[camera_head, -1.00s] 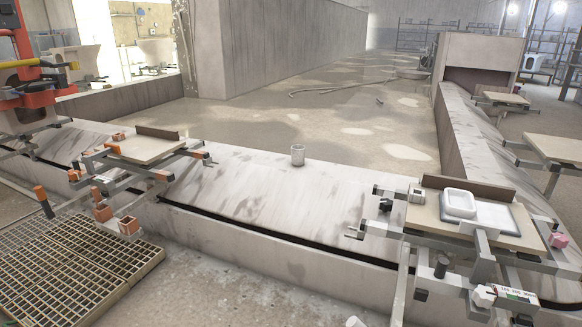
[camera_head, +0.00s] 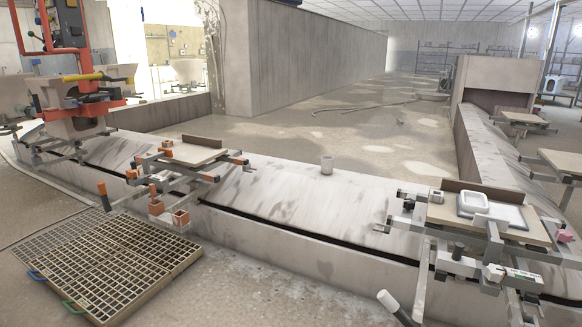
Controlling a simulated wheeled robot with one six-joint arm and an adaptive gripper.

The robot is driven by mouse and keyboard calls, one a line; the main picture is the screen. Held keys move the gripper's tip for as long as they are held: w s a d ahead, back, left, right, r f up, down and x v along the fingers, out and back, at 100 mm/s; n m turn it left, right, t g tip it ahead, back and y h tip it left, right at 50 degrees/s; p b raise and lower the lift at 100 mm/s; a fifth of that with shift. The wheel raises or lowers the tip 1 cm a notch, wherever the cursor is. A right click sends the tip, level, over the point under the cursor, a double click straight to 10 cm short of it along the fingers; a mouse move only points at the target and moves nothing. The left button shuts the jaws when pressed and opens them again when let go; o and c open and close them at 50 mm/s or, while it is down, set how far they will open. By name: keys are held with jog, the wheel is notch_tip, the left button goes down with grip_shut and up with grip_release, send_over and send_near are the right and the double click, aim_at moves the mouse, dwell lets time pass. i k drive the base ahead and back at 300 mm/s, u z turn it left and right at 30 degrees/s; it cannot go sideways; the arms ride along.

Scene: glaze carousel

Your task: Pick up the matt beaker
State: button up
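A small grey, dull-looking beaker (camera_head: 327,164) stands upright on the sloped concrete curb (camera_head: 290,190), near its upper edge. It is the only beaker I can make out, and it stands between two carousel stations. My gripper is not in view, and nothing is seen touching the beaker.
A station with a board (camera_head: 195,153) and orange-tipped bars is to the left. Another station holds a white basin (camera_head: 482,204) on the right. A floor grating (camera_head: 115,270) lies at lower left. A white-capped rod (camera_head: 388,300) rises at the bottom edge.

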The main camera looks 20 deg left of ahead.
aim_at(327, 161)
jog(key=u, duration=0.9)
jog(key=i, duration=0.85)
jog(key=u, duration=0.9)
jog(key=i, duration=1.3)
jog(key=z, duration=0.75)
jog(key=i, duration=0.95)
jog(key=z, duration=1.2)
jog(key=i, duration=0.25)
jog(key=z, duration=0.2)
